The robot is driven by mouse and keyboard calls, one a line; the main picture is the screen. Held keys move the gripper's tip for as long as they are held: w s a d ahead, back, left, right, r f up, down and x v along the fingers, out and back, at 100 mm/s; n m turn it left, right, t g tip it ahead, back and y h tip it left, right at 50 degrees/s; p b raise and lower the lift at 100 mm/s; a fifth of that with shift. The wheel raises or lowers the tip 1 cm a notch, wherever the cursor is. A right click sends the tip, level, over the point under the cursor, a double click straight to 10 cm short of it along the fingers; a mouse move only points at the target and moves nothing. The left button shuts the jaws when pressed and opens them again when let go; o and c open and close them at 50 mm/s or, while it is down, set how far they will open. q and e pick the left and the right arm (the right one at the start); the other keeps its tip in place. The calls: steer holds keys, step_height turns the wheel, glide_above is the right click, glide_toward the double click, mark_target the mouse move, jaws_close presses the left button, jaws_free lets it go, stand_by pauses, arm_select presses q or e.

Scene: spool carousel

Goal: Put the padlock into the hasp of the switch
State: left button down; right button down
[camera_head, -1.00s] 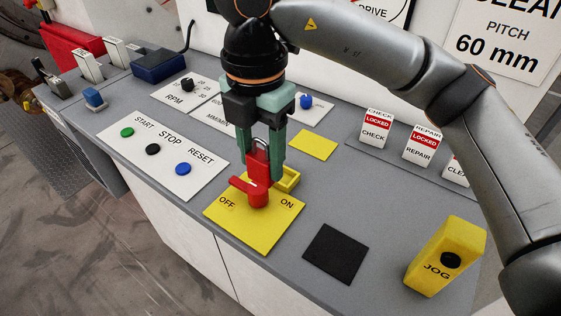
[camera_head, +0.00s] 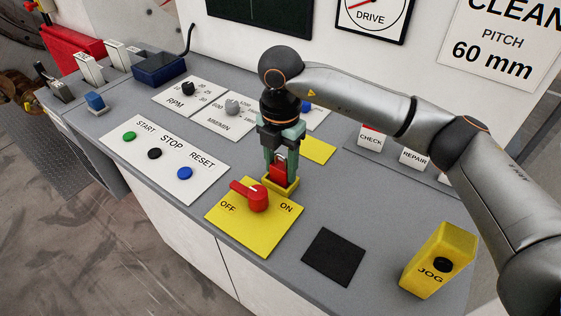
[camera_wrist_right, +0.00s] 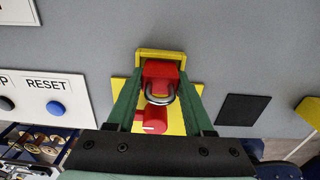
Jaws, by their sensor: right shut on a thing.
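My right gripper (camera_head: 280,178) is shut on the red padlock (camera_head: 278,172), which is upright with its silver shackle on top. In the right wrist view the padlock (camera_wrist_right: 160,74) sits between the green fingers, shackle (camera_wrist_right: 160,97) towards the camera. The low yellow hasp (camera_head: 283,190) is at the back of the switch's yellow plate (camera_head: 262,232). The padlock's lower end is at the hasp; whether it touches or is seated is unclear. My left gripper is not in view.
Button panel (camera_head: 165,155) lies left, a black square (camera_head: 334,257) and the yellow JOG box (camera_head: 437,262) right. Dials (camera_head: 232,107) and CHECK and REPAIR tags (camera_head: 371,138) stand behind. Grey bench around the plate is clear.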

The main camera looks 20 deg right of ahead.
mark_target(280, 165)
steer(key=shift+f, duration=0.2)
steer(key=shift+c, duration=1.4)
jaws_free()
step_height(280, 165, up, 12)
steer(key=shift+r+b, duration=0.25)
steer(key=shift+b, duration=0.2)
